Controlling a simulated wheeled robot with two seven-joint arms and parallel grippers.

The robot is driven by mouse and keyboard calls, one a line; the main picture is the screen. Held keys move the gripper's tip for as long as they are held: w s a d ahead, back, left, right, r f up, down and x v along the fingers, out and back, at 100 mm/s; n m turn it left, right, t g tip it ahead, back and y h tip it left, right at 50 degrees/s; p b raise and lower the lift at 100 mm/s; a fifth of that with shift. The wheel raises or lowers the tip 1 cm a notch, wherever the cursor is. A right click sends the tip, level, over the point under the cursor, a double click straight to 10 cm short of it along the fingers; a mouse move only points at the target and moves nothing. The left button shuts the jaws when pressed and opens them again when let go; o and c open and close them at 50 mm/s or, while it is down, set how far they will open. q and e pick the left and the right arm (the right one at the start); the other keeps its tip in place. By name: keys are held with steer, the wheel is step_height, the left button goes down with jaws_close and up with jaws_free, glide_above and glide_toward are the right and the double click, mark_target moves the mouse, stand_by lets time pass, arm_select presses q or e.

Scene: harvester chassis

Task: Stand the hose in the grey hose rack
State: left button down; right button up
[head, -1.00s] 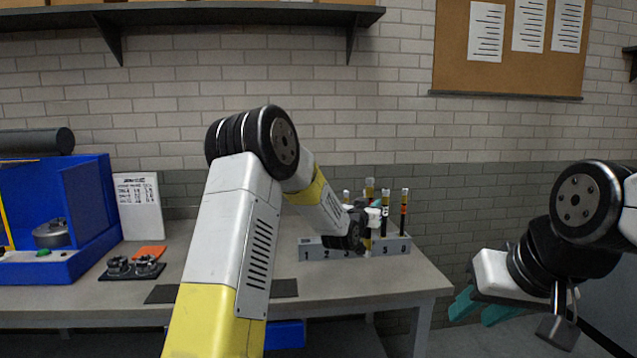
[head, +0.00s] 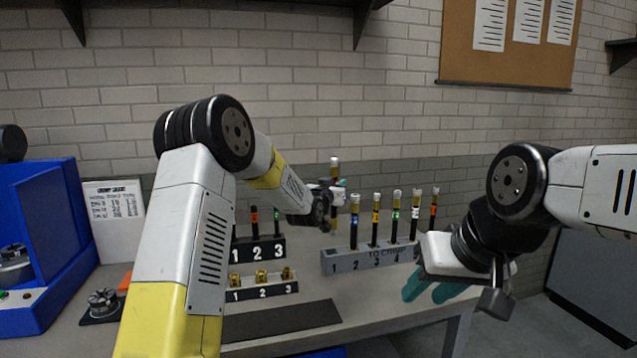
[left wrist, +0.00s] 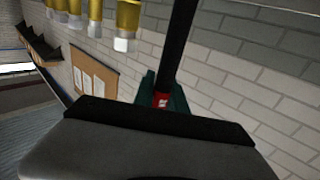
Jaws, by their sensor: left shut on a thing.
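My left gripper (head: 338,184) is shut on a dark hose (head: 335,168). The hose is about upright, with a pale and yellow top end. In the left wrist view the black hose (left wrist: 178,45) with a red band stands between the teal fingers (left wrist: 162,98). The grey hose rack (head: 345,262), numbered along its front, is on the table. Several banded hoses stand in it from slot 2 rightward; none shows above slot 1. The held hose appears above or behind the slot 1 end; its lower end is unclear. My right gripper (head: 430,291) is empty, its teal fingers apart, by the table's right edge.
A black rack (head: 258,249) numbered 1 to 3 holds dark hoses, left of the grey rack. A low rack of brass fittings (head: 262,290) stands before it. A dark mat (head: 280,320) lies in front. A blue machine (head: 45,230) and white sign (head: 113,212) are at left.

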arm_select(q)
steer(key=shift+w+a+f, duration=0.1)
steer(key=shift+a+f, duration=0.05)
steer(key=shift+f, duration=1.05)
steer(key=shift+a+f, duration=0.15)
steer(key=shift+f, duration=1)
step_height(320, 180, down, 7)
steer(key=shift+f, duration=0.2)
stand_by(1.0)
stand_by(0.4)
steer(key=c, duration=1.3)
jaws_free()
steer(key=shift+f, duration=0.1)
